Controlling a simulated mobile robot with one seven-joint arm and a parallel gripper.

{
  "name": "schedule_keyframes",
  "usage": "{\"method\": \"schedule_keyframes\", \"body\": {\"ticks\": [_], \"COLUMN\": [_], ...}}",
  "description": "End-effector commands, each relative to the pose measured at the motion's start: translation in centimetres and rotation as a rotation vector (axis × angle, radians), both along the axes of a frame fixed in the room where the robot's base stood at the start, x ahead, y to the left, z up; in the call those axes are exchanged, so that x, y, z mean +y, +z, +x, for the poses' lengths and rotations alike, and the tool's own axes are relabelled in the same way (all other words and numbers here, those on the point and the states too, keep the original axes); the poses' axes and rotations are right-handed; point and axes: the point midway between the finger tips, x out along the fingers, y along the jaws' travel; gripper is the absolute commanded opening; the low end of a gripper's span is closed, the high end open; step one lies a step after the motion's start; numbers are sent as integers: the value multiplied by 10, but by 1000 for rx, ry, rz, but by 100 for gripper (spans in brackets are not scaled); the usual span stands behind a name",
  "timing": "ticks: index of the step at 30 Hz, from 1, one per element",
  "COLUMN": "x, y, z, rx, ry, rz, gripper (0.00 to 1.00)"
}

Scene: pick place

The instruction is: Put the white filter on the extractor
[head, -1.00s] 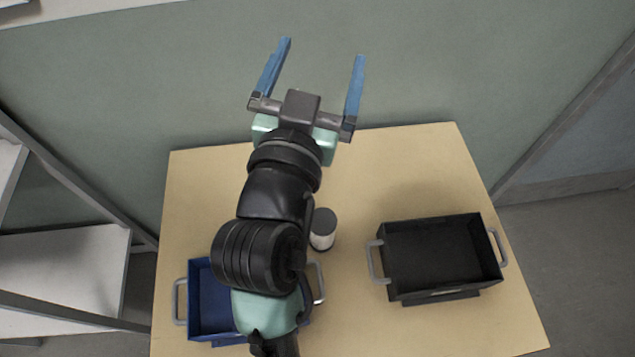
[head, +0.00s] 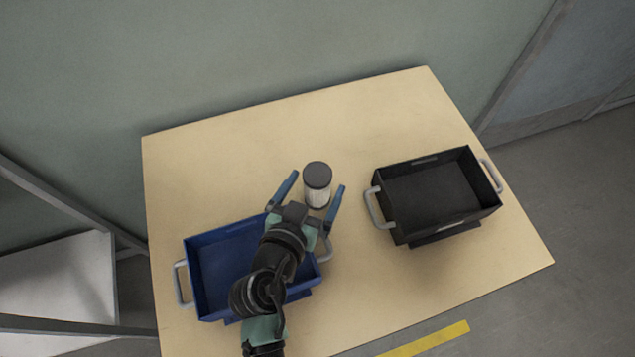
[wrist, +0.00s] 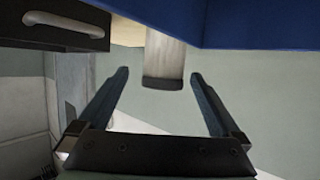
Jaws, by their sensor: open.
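The white filter (head: 317,196) is a ribbed white cylinder with a dark grey cap. It stands upright on the table between the two bins. My gripper (head: 319,181) is open, with its blue fingers pointing toward the back of the table, one on each side of the filter in the head view. In the wrist view the filter (wrist: 168,55) shows between the fingertips of my gripper (wrist: 158,73), with clear gaps on both sides. I cannot tell how far it lies between the fingers in depth. I see nothing I can identify as the extractor.
A blue bin (head: 205,308) with grey handles sits at the left, partly under my arm. A black bin (head: 450,218) with grey handles stands at the right. The wooden table (head: 230,165) is clear at the back. A grey shelf (head: 60,280) stands left of it.

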Motion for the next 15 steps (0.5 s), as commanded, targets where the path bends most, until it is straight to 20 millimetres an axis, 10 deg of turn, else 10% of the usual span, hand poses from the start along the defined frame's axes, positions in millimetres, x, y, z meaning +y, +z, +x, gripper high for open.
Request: {"method": "schedule_keyframes", "body": {"ticks": [15], "x": [-13], "y": [-15], "z": [48], "rx": [0], "ry": [-1], "rz": [1], "gripper": [100]}}
